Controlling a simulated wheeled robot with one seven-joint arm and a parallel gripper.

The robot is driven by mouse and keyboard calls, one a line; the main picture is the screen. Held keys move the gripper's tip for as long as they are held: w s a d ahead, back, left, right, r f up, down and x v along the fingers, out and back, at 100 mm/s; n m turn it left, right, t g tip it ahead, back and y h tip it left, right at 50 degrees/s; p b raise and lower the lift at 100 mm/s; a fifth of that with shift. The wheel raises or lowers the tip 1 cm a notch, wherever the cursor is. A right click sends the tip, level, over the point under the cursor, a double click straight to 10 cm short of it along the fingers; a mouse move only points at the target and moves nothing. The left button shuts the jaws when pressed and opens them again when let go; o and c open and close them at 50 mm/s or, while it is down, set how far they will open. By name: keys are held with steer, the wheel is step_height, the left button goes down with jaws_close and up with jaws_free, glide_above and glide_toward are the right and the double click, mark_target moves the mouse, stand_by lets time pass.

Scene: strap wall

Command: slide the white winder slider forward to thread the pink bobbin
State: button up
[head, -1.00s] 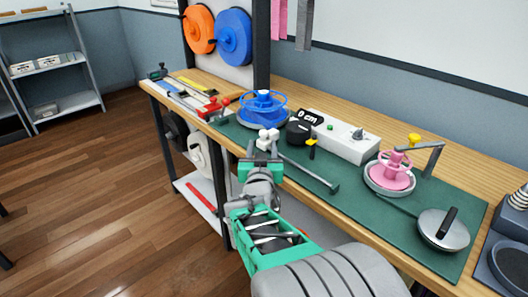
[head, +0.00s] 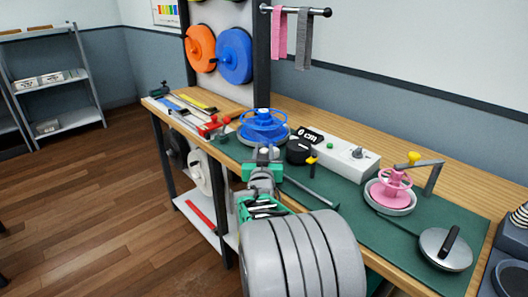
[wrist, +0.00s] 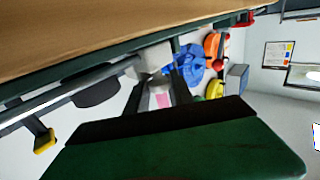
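The white winder slider (head: 264,153) is at the left end of a grey rod (head: 312,192) on the green mat, in front of the blue bobbin winder (head: 263,124). It also shows in the wrist view (wrist: 154,57). The pink bobbin (head: 394,183) sits upright in a round grey dish on the mat's right part. My gripper (head: 263,165) is just on the near side of the slider, its green fingers apart. Whether a finger touches the slider is hard to see.
A black dial (head: 299,151) and a white control box (head: 340,155) stand behind the rod. A yellow-tipped pointer (head: 313,161) is near the dial. A grey bracket arm (head: 430,172) with a yellow knob is beside the pink bobbin.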

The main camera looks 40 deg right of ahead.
jaws_close()
stand_by(1.0)
